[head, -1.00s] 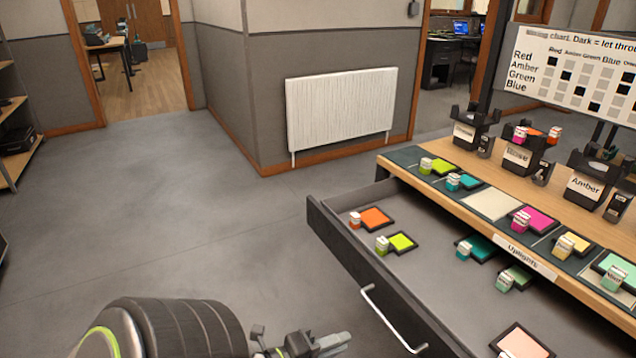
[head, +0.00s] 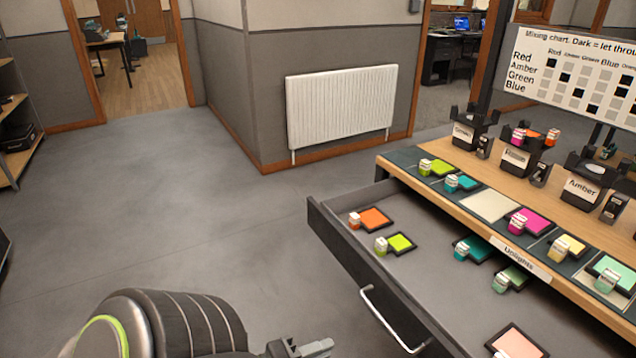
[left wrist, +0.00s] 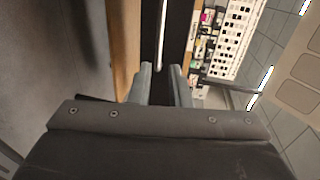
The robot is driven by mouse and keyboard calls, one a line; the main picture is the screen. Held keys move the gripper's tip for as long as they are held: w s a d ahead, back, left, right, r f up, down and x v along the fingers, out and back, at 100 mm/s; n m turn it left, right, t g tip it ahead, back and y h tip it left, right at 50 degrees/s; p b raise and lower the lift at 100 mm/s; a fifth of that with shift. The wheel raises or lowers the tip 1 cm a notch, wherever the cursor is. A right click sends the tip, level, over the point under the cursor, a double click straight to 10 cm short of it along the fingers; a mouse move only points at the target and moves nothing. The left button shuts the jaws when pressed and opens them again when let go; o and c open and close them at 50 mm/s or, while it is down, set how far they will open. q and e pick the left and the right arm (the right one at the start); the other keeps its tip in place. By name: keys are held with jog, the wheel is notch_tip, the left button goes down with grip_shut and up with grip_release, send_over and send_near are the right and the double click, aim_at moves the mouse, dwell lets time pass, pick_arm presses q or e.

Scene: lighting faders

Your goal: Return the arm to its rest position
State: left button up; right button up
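My left arm comes in at the bottom left of the head view. My left gripper (head: 300,349) is low at the bottom edge there, partly cut off by the frame. It is over the floor side of the open drawer, left of the drawer's handle (head: 392,318), and apart from it in the picture. In the left wrist view the two fingers of the left gripper (left wrist: 162,72) stand apart with a gap between them and nothing held. The handle shows beyond that gap. My right gripper is in neither view.
The open drawer (head: 335,235) holds several coloured swatches with small blocks. The wooden counter (head: 478,211) above it carries more swatches, labelled black holders and a mixing chart (head: 560,75). The floor (head: 150,200) to the left is clear, up to the radiator (head: 340,105).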

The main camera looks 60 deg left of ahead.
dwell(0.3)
